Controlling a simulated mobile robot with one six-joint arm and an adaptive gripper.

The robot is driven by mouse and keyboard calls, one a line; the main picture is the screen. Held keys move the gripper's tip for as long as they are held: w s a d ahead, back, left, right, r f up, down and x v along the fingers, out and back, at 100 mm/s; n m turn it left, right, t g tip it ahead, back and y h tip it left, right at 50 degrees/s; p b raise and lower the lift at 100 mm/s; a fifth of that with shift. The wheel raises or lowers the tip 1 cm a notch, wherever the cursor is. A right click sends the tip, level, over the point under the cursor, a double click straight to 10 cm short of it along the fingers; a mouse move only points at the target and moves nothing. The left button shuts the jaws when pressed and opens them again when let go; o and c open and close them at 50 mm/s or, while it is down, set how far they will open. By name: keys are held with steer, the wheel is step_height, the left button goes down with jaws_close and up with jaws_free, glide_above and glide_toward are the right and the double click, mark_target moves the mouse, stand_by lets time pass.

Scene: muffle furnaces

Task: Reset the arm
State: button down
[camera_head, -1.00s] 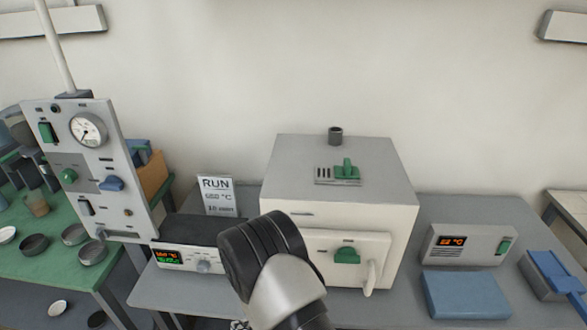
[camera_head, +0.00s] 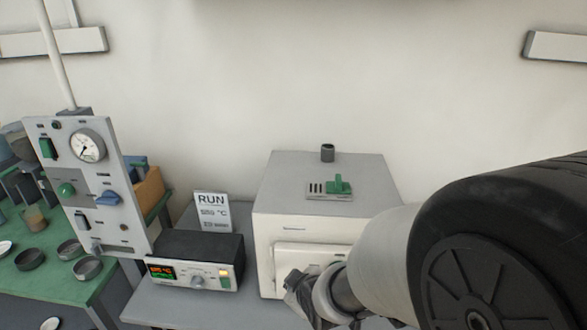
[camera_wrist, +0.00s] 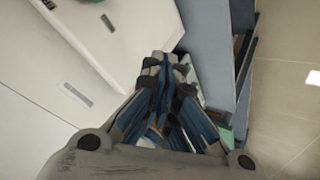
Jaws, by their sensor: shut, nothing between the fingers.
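My gripper (camera_wrist: 165,62) shows in the wrist view with its blue and dark fingers drawn together and nothing between them. In the head view my arm fills the lower right, and its far end lies in front of the furnace's lower front; the fingers cannot be made out clearly there. The white muffle furnace (camera_head: 318,186) stands on the grey bench, with its door (camera_head: 300,255) partly hidden behind my arm. In the wrist view the furnace's pale body (camera_wrist: 120,45) lies left of the fingers.
A controller box (camera_head: 195,262) with a lit display sits left of the furnace, with a RUN sign (camera_head: 212,211) behind it. A gauge panel (camera_head: 85,185) stands further left by a green table (camera_head: 60,285) with dishes. My arm hides the bench's right side. Tiled floor (camera_wrist: 285,110) shows in the wrist view.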

steer(key=s+d+r+m+g+h, duration=0.2)
steer(key=s+d+r+m, duration=0.4)
steer(key=s+d+r, duration=0.45)
steer(key=s+d+r+m, duration=0.1)
steer(key=s+m, duration=0.1)
steer(key=s, duration=0.4)
steer(key=s+d+r+m+g, duration=0.1)
steer(key=s+d+r+m, duration=0.1)
steer(key=s, duration=0.4)
steer(key=shift+s+m+h, duration=0.25)
steer(key=shift+m+h, duration=0.05)
